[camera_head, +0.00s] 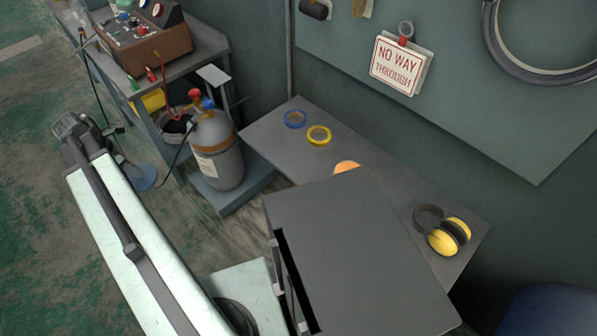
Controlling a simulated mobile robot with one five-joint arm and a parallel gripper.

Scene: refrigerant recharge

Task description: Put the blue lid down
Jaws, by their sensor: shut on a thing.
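My arm reaches to the upper left, and my gripper (130,163) hangs at its far end, small and partly hidden by the arm. It is shut on the blue lid (146,178), a blue disc at its tip, left of the bottle stand. The exact hold of the jaws on the lid is too small to make out. On the grey bench, a blue ring (295,118) lies at the far left end, and a yellow ring (319,135) lies beside it. An orange round thing (346,167) is partly hidden by a large dark panel.
A grey bottle (216,150) with red and blue valves stands on a low base. A cart (205,57) carries a brown instrument box (150,48). Yellow ear defenders (449,236) lie at the bench's right end. The bench around the rings has bare space.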

